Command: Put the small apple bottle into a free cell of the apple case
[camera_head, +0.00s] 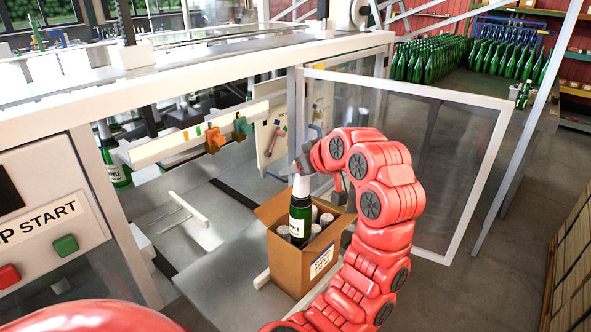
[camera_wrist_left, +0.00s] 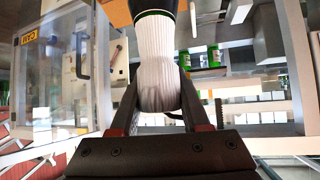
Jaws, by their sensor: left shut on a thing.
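The small apple bottle (camera_head: 299,218) is dark green with a pale label and a white capsule. My left gripper (camera_head: 303,168) is shut on its capped neck and holds it upright. In the left wrist view the white capsule (camera_wrist_left: 156,52) sits between the two fingers (camera_wrist_left: 158,108). The apple case (camera_head: 291,268) is an open brown carton with a label on its front side. The bottle is at the case's opening, with its lower end close to the capped tops inside; I cannot tell how deep it is. Several white-topped bottles (camera_head: 326,220) show in the case. My right gripper is not in view.
The case stands by a grey metal worktable (camera_head: 226,225). A clear framed door (camera_head: 420,140) stands open behind my arm. A panel with green (camera_head: 65,245) and red buttons is at left. Many green bottles (camera_head: 430,58) stand at the back right.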

